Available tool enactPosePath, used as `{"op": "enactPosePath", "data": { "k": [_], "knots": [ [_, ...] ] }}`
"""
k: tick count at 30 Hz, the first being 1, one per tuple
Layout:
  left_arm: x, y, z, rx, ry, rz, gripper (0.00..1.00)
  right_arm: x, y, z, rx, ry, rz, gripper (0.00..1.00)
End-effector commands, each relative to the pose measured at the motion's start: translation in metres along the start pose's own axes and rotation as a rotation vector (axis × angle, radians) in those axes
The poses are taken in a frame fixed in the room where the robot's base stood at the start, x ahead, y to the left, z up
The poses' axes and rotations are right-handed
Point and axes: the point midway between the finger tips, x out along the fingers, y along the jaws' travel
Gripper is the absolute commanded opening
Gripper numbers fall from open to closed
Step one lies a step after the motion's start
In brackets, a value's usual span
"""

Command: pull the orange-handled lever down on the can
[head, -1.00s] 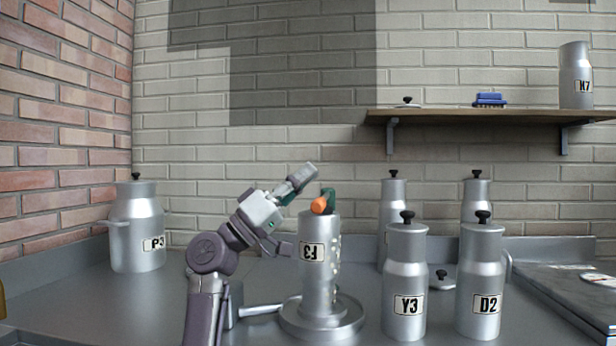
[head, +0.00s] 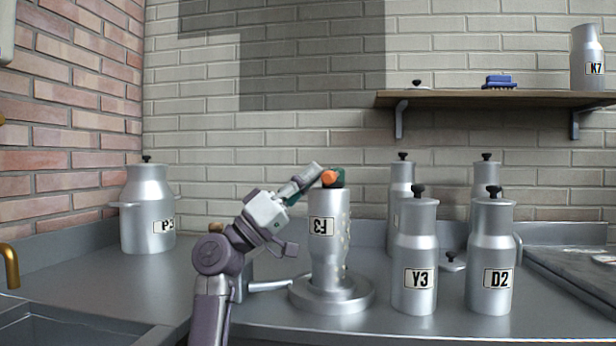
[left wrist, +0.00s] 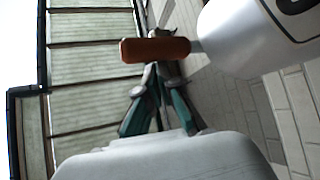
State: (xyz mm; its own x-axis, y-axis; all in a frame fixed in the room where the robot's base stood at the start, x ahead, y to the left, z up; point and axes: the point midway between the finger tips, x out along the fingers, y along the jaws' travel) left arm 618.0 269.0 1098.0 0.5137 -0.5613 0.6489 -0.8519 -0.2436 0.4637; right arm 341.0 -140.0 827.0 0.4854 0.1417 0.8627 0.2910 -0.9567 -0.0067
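The can (head: 325,255) stands on a round base (head: 331,294) in the head view, with an upside-down label on its front. At its top is the lever, with an orange handle (head: 329,177) and a dark green part (head: 339,179). My left gripper (head: 314,171) reaches up from the left, its fingertips right beside the orange handle. In the left wrist view the handle (left wrist: 155,50) lies across the picture just past the fingertips (left wrist: 156,74). The two fingers come together there, with nothing visible between them. Whether they touch the handle cannot be told. My right gripper is out of view.
Lidded can Y3 (head: 414,252) and can D2 (head: 490,250) stand to the right, with other cans behind. Can P3 (head: 147,212) is far left. A shelf (head: 470,97) runs above right. A sink edge (head: 85,318) is at the lower left.

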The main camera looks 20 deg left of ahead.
Motion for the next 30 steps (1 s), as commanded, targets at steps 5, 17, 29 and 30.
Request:
{"op": "enactPosePath", "data": {
  "k": [5, 17, 29, 30],
  "knots": [
    [0.000, -0.007, 0.011, -0.010, -0.024, -0.010, 0.00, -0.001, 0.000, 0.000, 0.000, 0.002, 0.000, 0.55],
    [0.013, 0.004, -0.003, -0.006, -0.021, -0.006, 0.00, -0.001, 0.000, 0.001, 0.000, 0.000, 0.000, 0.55],
    [0.055, 0.043, -0.055, 0.001, 0.000, 0.000, 0.00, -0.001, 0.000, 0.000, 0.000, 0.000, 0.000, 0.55],
    [0.057, 0.045, -0.058, 0.001, 0.001, 0.001, 0.00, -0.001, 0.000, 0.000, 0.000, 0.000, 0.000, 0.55]
  ]
}}
